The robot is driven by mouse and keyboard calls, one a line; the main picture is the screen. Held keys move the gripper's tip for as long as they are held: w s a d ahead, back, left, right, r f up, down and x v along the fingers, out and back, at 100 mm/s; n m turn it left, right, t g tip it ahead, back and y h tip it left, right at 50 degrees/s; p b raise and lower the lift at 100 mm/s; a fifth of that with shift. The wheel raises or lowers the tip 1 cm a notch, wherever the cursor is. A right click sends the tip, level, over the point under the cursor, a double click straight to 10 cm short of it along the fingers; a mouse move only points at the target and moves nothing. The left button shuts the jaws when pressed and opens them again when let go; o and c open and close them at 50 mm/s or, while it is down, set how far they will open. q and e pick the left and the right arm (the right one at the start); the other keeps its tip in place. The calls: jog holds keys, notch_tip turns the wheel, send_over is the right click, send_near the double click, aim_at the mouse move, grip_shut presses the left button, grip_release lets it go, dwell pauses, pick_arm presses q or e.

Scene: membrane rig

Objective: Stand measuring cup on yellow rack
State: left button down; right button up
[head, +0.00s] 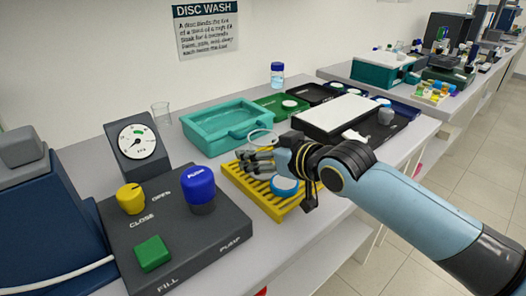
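The yellow rack (238,182), slatted, lies on the bench in the middle, partly hidden under my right arm. A clear round-rimmed cup (262,136), likely the measuring cup, shows just above my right gripper's fingers, over the rack's back edge. Its rim faces up; its lower part is hidden. My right gripper (245,162) reaches in from the right, low over the rack, with its fingers pointing left. I cannot tell whether the fingers grip the cup or are only in front of it. My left gripper is not in view.
A blue-and-white disc (285,185) is at the rack's right part. A teal tray (232,131) stands behind the rack. The pump console (190,240) with blue and yellow knobs stands front left. A clear beaker (161,113) stands behind, near the gauge (139,141).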

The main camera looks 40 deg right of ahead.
jog(key=shift+r, duration=0.2)
jog(key=p+v, duration=0.1)
jog(key=v, duration=1.1)
jog(key=shift+a, duration=0.1)
